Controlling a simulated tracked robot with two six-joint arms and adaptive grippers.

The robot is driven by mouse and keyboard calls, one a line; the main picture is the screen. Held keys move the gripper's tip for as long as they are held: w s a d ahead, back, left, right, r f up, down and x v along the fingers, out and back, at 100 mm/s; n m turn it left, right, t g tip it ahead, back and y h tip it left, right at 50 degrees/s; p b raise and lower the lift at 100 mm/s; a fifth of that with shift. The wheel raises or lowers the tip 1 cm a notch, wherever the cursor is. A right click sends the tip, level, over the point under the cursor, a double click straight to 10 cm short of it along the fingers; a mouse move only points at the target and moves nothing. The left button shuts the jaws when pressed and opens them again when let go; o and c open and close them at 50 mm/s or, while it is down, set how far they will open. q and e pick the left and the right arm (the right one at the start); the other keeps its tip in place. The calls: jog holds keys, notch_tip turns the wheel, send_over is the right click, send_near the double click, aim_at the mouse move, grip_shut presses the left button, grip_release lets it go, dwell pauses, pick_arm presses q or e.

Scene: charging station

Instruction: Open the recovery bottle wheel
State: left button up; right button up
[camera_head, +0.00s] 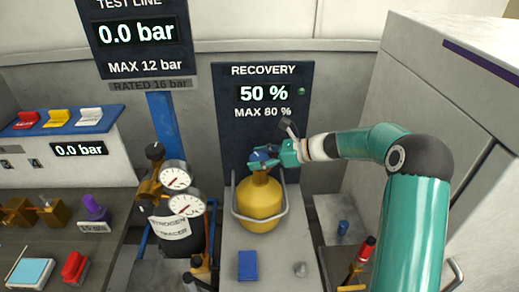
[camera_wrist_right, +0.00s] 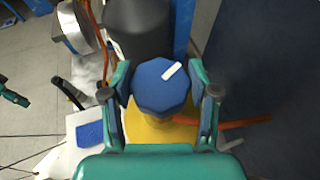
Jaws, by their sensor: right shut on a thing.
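The yellow recovery bottle (camera_head: 260,205) stands upright inside a grey hoop, below the recovery panel. Its blue wheel (camera_wrist_right: 164,84) has a white mark pointing to the upper right in the right wrist view. In the head view only a bit of the blue wheel (camera_head: 262,155) shows. My right gripper (camera_wrist_right: 162,88) is shut on the wheel, with one finger on either side; in the head view it (camera_head: 272,158) reaches in from the right. A small teal part (camera_wrist_right: 12,97) at the left edge of the wrist view may belong to my left gripper; its jaws cannot be made out.
The recovery panel (camera_head: 264,110) behind reads 50 %, MAX 80 %. A dark nitrogen cylinder (camera_head: 172,232) with two gauges stands close on the left. A blue block (camera_head: 248,265) lies in front of the bottle. A grey cabinet (camera_head: 440,85) stands at the right.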

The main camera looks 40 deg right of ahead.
aim_at(259, 157)
jog(key=n+g+y, duration=0.2)
jog(key=n, duration=0.1)
jog(key=shift+g, duration=0.4)
jog(key=shift+n+g+y, duration=0.9)
jog(key=shift+n+g, duration=0.9)
jog(key=shift+g, duration=0.1)
jog(key=o, duration=1.2)
jog(key=shift+c, duration=0.2)
notch_tip(259, 157, up, 10)
jog(key=shift+f, duration=0.1)
